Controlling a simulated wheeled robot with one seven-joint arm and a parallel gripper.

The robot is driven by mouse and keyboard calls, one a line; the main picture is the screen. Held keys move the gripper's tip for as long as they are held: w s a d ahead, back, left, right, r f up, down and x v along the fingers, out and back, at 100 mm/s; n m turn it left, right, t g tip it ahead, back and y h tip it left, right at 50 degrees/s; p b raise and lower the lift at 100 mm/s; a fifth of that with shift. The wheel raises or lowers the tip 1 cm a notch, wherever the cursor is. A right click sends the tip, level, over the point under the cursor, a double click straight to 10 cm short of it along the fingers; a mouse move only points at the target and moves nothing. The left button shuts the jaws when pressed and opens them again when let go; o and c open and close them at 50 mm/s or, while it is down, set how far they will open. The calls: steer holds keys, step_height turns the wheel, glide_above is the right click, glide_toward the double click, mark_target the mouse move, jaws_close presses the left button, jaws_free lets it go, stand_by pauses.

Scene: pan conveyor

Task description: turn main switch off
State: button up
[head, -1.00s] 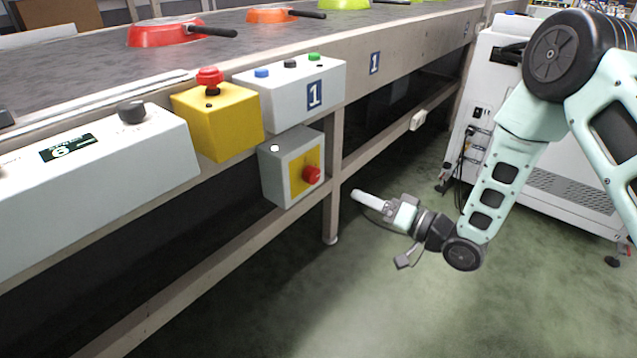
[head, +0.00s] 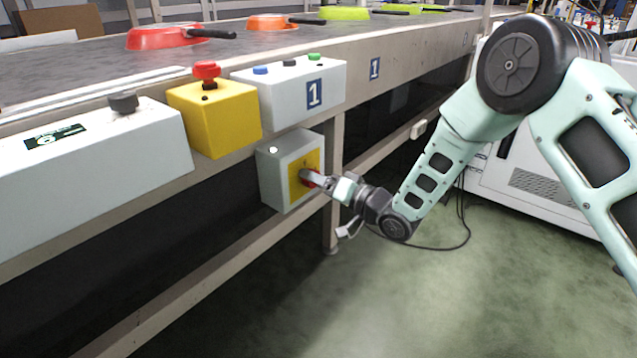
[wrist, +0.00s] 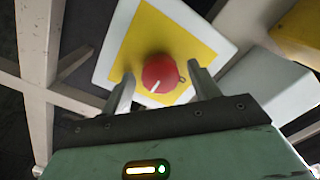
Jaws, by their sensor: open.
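The main switch is a red rotary knob (wrist: 160,74) on a yellow plate (wrist: 150,36). It sits on the side of a grey box (head: 277,175) fixed under the conveyor's edge. My gripper (head: 318,180) is at the knob in the head view and hides most of it. In the wrist view my gripper (wrist: 163,84) is open, with one finger on each side of the knob. A small gap seems to show between fingers and knob; I cannot tell if either touches. A white mark on the knob points toward the lower left in the wrist view.
A yellow box (head: 215,125) with a red mushroom button is above left of the switch box. A grey button box (head: 290,98) marked 1 is just above. A conveyor leg (head: 333,215) stands close to the right. The floor (head: 400,300) in front is clear.

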steer(key=c, duration=1)
steer(key=shift+o, duration=0.2)
steer(key=shift+n, duration=0.3)
steer(key=shift+n+h+b, duration=0.4)
steer(key=shift+n+b, duration=0.35)
steer(key=shift+n, duration=7.15)
